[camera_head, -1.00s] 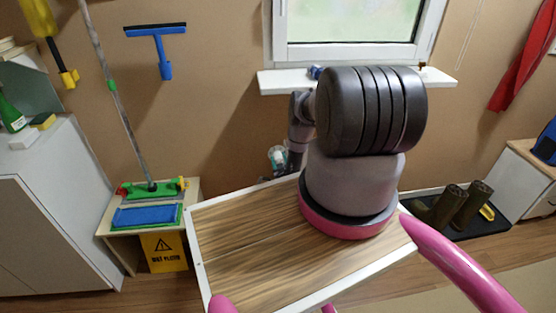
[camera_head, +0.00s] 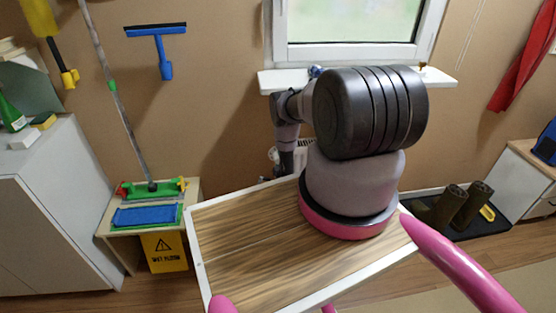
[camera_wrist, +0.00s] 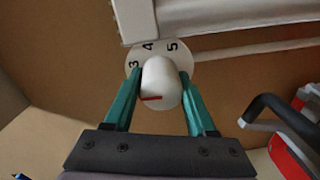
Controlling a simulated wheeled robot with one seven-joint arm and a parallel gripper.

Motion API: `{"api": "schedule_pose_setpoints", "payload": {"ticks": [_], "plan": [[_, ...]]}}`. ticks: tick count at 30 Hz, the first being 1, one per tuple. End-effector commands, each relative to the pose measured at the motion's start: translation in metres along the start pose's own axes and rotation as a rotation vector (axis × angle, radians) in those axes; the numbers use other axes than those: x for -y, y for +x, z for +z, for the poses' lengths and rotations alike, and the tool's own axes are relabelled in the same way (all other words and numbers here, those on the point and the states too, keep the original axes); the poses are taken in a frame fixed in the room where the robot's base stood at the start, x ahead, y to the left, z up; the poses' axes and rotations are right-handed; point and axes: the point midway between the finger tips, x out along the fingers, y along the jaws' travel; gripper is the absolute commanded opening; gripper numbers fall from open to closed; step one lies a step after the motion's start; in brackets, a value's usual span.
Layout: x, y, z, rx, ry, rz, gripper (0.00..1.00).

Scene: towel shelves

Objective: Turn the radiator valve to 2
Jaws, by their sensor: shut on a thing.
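The radiator valve has a white rounded knob (camera_wrist: 161,84) in front of a pale dial (camera_wrist: 188,62). The numbers 3, 4 and 5 show along the dial's upper edge; the rest of the dial is hidden by the knob and fingers. A red mark sits on the lower left of the knob's face. My gripper (camera_wrist: 162,88) has its two green fingers on either side of the knob and is shut on it. In the head view my arm hides the gripper and the valve.
A white radiator part and pipe (camera_wrist: 250,48) lie above and right of the valve. A red and white object (camera_wrist: 292,150) with a black handle is at the right.

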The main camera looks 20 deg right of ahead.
Motion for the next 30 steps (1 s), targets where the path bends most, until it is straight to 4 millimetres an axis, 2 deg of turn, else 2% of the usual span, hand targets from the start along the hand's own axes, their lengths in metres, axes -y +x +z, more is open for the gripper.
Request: {"api": "schedule_pose_setpoints", "payload": {"ticks": [6, 15, 30], "plan": [[0.0009, -0.0004, -0.0033, 0.000, -0.192, -0.002, 0.01], [0.0009, -0.0005, -0.0030, 0.009, -0.384, -0.001, 0.01], [0.0004, -0.0002, -0.0024, 0.014, -0.485, 0.000, 0.01]]}}
